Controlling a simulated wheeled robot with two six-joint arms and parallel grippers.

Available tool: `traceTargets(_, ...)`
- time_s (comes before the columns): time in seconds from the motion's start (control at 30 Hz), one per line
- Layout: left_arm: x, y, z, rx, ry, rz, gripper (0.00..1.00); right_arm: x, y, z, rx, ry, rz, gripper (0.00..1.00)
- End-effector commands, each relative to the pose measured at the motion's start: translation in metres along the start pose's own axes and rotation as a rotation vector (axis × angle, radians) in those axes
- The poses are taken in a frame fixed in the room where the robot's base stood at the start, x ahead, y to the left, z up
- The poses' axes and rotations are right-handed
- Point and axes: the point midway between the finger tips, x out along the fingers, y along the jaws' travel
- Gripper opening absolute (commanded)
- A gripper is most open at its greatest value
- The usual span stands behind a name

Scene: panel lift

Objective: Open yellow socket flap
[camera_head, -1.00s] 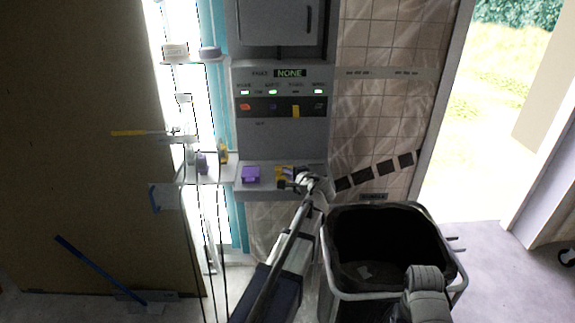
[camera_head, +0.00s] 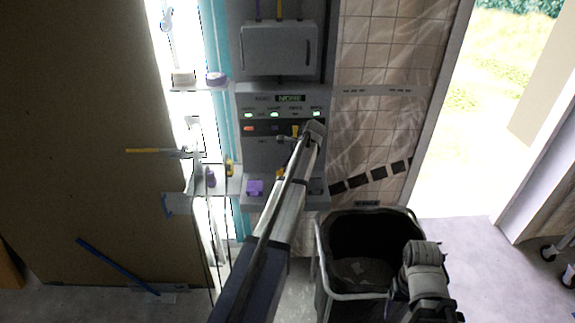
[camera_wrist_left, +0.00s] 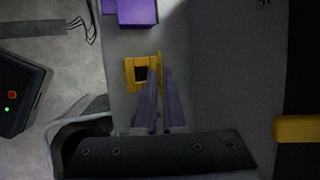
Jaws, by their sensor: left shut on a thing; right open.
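The yellow socket (camera_wrist_left: 129,72) sits on a grey ledge in the left wrist view, with a dark opening showing in it. Its yellow flap (camera_wrist_left: 159,62) shows as a thin upright strip at the socket's right side. My left gripper (camera_wrist_left: 161,74) is shut on this strip, seen between the fingertips. In the head view my left gripper (camera_head: 287,139) is above the ledge, before the panel, and only a bit of yellow shows beneath. The purple socket (camera_wrist_left: 136,12) is beside the yellow one. My right arm shows at lower right, its gripper out of sight.
The grey panel (camera_head: 280,98) carries small lights and a yellow switch (camera_head: 295,130) close to my left gripper. A black bin (camera_head: 325,255) stands at lower right.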

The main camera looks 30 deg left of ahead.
Motion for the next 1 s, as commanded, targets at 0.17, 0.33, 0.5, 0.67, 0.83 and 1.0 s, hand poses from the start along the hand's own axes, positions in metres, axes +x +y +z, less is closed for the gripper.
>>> traceTargets(0.17,0.001,-0.017,0.000,0.037,0.000,0.095,0.00,-0.011,0.001,0.001,-0.001,0.000,0.000,0.75)
traceTargets(0.33,0.003,-0.022,0.000,0.046,0.000,0.112,0.00,-0.011,0.001,0.001,-0.001,0.000,0.000,0.75)
traceTargets(0.5,0.004,-0.026,-0.001,0.046,0.000,0.111,0.00,-0.012,0.001,0.001,-0.001,0.000,0.000,0.75)
traceTargets(0.67,0.004,-0.028,-0.001,0.045,0.000,0.110,0.00,-0.012,0.001,0.001,-0.001,0.000,0.000,0.75)
traceTargets(0.83,0.004,-0.028,0.000,0.045,0.000,0.109,0.00,-0.012,0.001,0.001,-0.001,0.000,0.000,0.75)
traceTargets(1.0,0.004,-0.028,0.000,0.044,0.000,0.108,0.00,-0.012,0.001,0.001,0.000,0.000,0.000,0.75)
